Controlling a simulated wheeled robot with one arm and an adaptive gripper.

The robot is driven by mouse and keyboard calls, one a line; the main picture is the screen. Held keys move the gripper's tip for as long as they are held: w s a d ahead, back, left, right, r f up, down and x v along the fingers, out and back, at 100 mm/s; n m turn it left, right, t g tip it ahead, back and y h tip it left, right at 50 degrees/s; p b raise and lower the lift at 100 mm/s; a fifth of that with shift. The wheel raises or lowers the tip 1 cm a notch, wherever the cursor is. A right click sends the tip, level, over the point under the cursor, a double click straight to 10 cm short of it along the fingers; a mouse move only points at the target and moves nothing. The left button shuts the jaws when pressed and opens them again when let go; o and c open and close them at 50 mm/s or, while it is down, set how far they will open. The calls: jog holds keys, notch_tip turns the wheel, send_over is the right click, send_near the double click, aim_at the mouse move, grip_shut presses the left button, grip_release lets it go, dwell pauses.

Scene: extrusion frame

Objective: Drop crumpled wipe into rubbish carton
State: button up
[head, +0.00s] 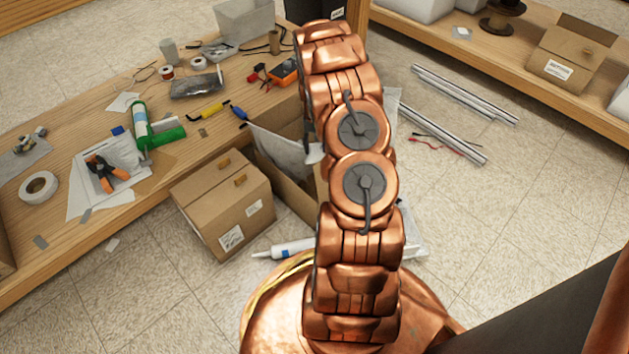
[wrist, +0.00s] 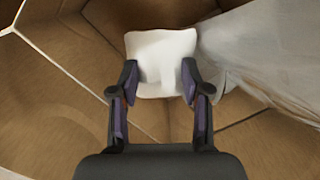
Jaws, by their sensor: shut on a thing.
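My gripper (wrist: 160,82) is shut on the crumpled white wipe (wrist: 160,48), which sits between its fingertips in the wrist view. Brown cardboard walls of the rubbish carton (wrist: 60,95) surround the wipe in that view; I cannot tell how deep it is. Grey translucent film (wrist: 265,50) hangs at the right, close beside the wipe. In the head view, the open carton (head: 290,188) stands on the floor, partly hidden by my arm. A small white patch, probably the wipe (head: 313,153), shows at the arm's left edge; my gripper is hidden there.
A closed carton (head: 222,203) stands left of the open one. The wooden bench (head: 60,238) holds tape, pliers and a green tube. A white cartridge (head: 284,249) lies in front. Metal extrusions (head: 465,95) lie on the floor at right; floor around them is mostly clear.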

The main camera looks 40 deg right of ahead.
jog(key=shift+f, duration=0.5)
jog(key=o, duration=1.3)
jog(key=shift+r, duration=0.15)
jog(key=shift+w+d+r, duration=0.15)
jog(key=shift+w+r, duration=0.05)
jog(key=shift+r, duration=1.75)
jog(key=shift+w+d+r, duration=0.15)
jog(key=shift+r, duration=1.8)
jog(key=shift+w+d+r, duration=0.15)
jog(key=shift+w+r, duration=0.05)
jog(key=shift+r, duration=1.75)
